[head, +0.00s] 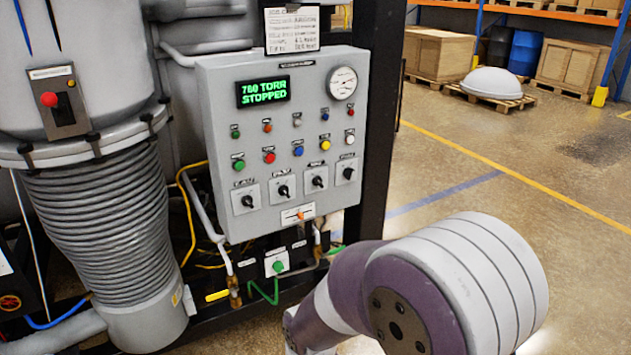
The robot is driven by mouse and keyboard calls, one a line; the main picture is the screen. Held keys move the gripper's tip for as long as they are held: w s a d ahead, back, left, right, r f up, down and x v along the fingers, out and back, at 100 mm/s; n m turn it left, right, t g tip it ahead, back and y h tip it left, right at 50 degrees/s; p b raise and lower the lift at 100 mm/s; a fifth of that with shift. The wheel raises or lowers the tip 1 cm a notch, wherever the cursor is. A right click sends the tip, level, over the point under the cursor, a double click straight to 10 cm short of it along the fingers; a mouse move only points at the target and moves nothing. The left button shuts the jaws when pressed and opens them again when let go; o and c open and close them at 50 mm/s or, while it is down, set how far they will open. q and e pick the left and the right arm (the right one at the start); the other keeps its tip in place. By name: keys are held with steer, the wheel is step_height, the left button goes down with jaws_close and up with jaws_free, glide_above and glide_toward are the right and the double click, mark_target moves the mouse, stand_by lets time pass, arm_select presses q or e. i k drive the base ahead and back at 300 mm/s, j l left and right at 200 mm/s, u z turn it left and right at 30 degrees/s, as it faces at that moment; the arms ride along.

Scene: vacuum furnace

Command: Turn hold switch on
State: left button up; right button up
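The grey control panel (219,110) faces me at the centre left. Its green display (263,92) reads "760 TORR STOPPED". A row of black rotary switches, from the left switch (248,201) to the right switch (348,173), sits below rows of coloured buttons and lamps. A small switch with an orange handle (300,214) is on a white plate at the panel's lower edge. The labels are too small to read, so I cannot tell which is the hold switch. One of my arms reaches in at the lower right, apart from the panel in the picture. Neither gripper shows.
A round gauge (342,83) is at the panel's upper right. A green button box (277,262) with a green cable sits below the panel. A ribbed bellows (100,225) and a box with a red button (62,101) stand left. Open floor (480,165) lies right.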

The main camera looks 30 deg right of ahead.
mark_target(317, 180)
steer(key=i+l+z, duration=0.2)
steer(key=l, duration=0.3)
steer(key=l+z, duration=0.2)
steer(key=l, duration=0.3)
steer(key=i+l+z, duration=0.25)
steer(key=l, duration=0.2)
steer(key=i+l+z, duration=0.2)
steer(key=l, duration=0.2)
steer(key=i+l+z, duration=0.2)
steer(key=i+l, duration=0.1)
steer(key=l, duration=0.1)
